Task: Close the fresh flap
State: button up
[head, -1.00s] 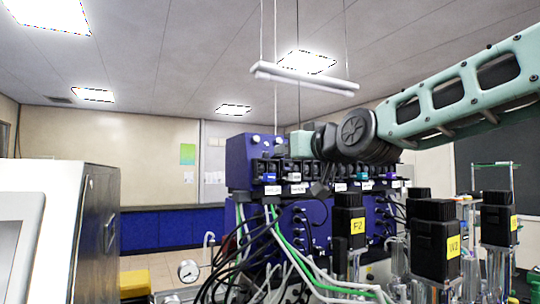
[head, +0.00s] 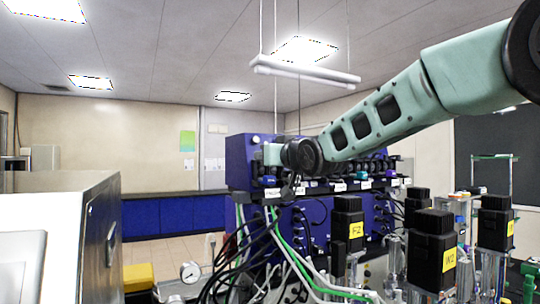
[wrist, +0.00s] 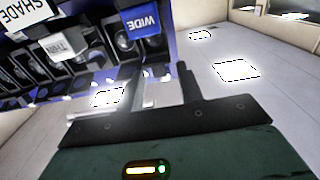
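No flap marked "fresh" can be read in either view. A row of dark pump heads with coloured tags runs along the blue cabinet (head: 238,165). In the head view my arm's wrist partly covers the row's left part.
A white box-like unit (head: 60,215) stands at left. A pressure gauge (head: 190,271) is low in front.

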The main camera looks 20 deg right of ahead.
grip_shut()
jog(key=shift+f+b, duration=0.2)
jog(key=shift+b, duration=0.4)
jog(key=f+t+b, duration=0.1)
jog(key=b, duration=0.3)
jog(key=t+b, duration=0.1)
jog(key=b, duration=0.4)
jog(key=shift+s+f+b, duration=0.1)
jog(key=shift+f+b, duration=0.2)
jog(key=shift+f, duration=0.05)
jog(key=t+b, duration=0.1)
jog(key=b, duration=0.2)
jog(key=t+y+b, duration=0.1)
jog(key=b, duration=0.3)
jog(key=shift+f+t, duration=0.25)
jog(key=shift+t, duration=0.05)
jog(key=shift+b, duration=0.65)
jog(key=shift+r+t+b, duration=0.15)
jog(key=shift+t+b, duration=0.45)
jog(key=shift+b, duration=0.55)
